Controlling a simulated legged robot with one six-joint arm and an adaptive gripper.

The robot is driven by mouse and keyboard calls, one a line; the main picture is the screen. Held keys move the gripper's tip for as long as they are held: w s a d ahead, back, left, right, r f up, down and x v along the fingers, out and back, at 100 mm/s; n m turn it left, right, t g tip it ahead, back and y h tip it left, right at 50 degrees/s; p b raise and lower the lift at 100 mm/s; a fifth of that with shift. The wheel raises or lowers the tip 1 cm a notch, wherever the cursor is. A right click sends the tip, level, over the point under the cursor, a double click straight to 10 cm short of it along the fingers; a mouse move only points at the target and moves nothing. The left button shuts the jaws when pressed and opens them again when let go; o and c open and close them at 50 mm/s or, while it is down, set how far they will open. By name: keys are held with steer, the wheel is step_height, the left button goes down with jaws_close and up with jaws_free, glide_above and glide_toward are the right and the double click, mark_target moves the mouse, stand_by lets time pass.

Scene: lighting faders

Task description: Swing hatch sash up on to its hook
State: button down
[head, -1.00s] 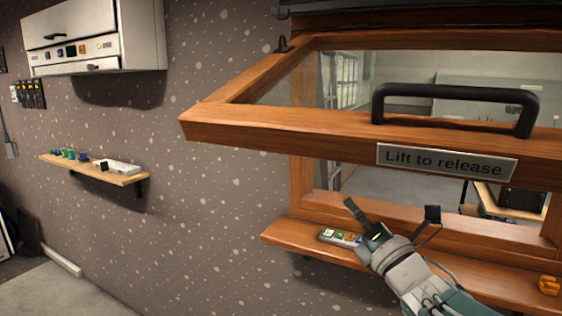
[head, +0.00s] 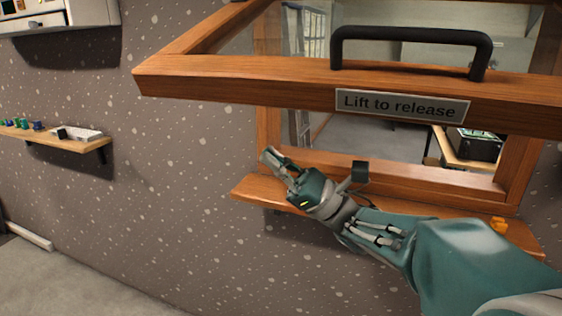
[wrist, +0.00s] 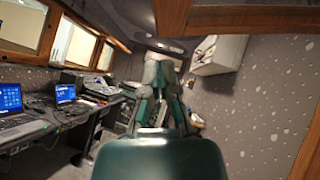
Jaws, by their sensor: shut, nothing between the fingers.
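The wooden hatch sash (head: 230,84) is swung partway up and out from the wall in the head view. It has a black handle (head: 410,34) on top and a "Lift to release" plate (head: 402,105) on its front edge. My gripper (head: 268,158) is below the sash, to the left of the plate, in front of the sill. It is shut and empty, and apart from the sash as far as I can tell. In the wrist view my gripper's closed fingers (wrist: 160,68) point into the room, with a wooden beam (wrist: 240,18) above. I cannot make out the hook.
A small wall shelf (head: 70,142) holds a tray and several small items at left. The wrist view shows a desk with laptops (wrist: 65,95). Speckled wall below the hatch is clear.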

steer(key=a+r, duration=0.1)
steer(key=r, duration=0.1)
steer(key=a+r, duration=0.2)
steer(key=s+a+r, duration=0.1)
steer(key=r, duration=0.1)
steer(key=shift+a+r, duration=0.35)
steer(key=shift+s+r, duration=0.15)
steer(key=shift+r, duration=0.25)
steer(key=shift+r, duration=0.1)
step_height(320, 180, up, 14)
steer(key=m+t, duration=0.2)
glide_above(224, 101)
steer(key=s, duration=0.3)
steer(key=shift+s, duration=0.2)
